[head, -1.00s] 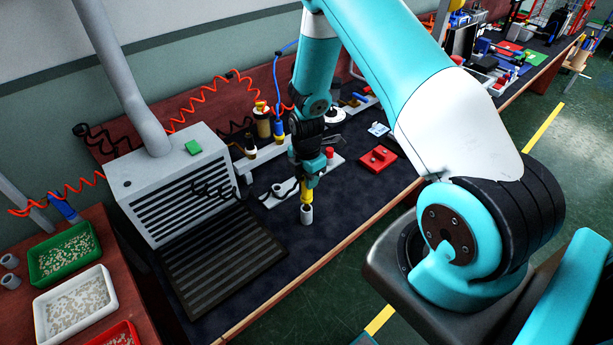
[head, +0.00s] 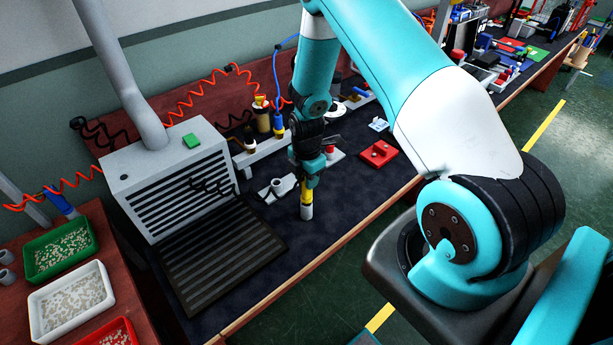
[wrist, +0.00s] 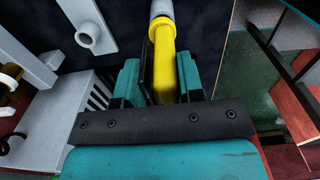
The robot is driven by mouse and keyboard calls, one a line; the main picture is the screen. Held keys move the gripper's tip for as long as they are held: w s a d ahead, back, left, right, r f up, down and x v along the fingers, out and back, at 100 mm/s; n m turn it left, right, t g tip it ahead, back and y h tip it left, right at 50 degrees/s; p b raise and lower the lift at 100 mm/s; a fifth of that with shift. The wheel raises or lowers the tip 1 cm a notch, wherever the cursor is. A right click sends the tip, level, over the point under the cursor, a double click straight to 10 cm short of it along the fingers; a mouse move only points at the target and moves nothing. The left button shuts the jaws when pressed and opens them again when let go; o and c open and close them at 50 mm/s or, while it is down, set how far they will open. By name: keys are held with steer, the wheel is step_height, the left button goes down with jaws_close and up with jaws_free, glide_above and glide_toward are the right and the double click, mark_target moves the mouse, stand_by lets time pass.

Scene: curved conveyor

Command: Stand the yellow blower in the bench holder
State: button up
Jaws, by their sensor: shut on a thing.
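My gripper (head: 308,186) is shut on the yellow blower (head: 307,197) and holds it roughly upright, pointing down over the dark bench mat. The blower's pale grey lower end (head: 307,212) is near the mat; I cannot tell whether it touches. In the wrist view the yellow body (wrist: 165,60) lies between the fingers, with the pale end (wrist: 162,8) beyond. A white strip with a short hollow grey tube (head: 277,187), which looks like the bench holder, lies just left of the blower. The tube also shows in the wrist view (wrist: 88,37), apart from the blower.
A grey vented box (head: 178,185) with a dark slatted tray (head: 222,265) stands to the left. A red block (head: 378,155) lies to the right. Bottles stand in a white rack (head: 262,153) behind. Bare mat lies in front of the gripper.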

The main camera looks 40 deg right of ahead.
steer(key=shift+f+b, duration=0.55)
steer(key=shift+f, duration=0.25)
steer(key=o, duration=0.8)
step_height(320, 180, up, 18)
steer(key=b, duration=0.3)
steer(key=shift+f, duration=0.25)
steer(key=s+a+r+m+y, duration=0.1)
steer(key=s+a+r+m, duration=0.3)
steer(key=a, duration=0.3)
steer(key=s+a+r+m+y, duration=0.1)
steer(key=s+a+r, duration=0.2)
steer(key=a+r, duration=0.3)
steer(key=s+a+r+m, duration=0.1)
steer(key=s+a+m, duration=0.1)
steer(key=s, duration=0.3)
steer(key=s+a+r+m+y, duration=0.1)
steer(key=s+a+m, duration=0.1)
steer(key=s+a, duration=0.2)
steer(key=s+a+r+m+y, duration=0.1)
steer(key=s+a+r+m, duration=0.1)
steer(key=s, duration=0.4)
steer(key=shift+s+a+r, duration=0.1)
steer(key=shift+s+a, duration=0.15)
steer(key=shift+a, duration=0.6)
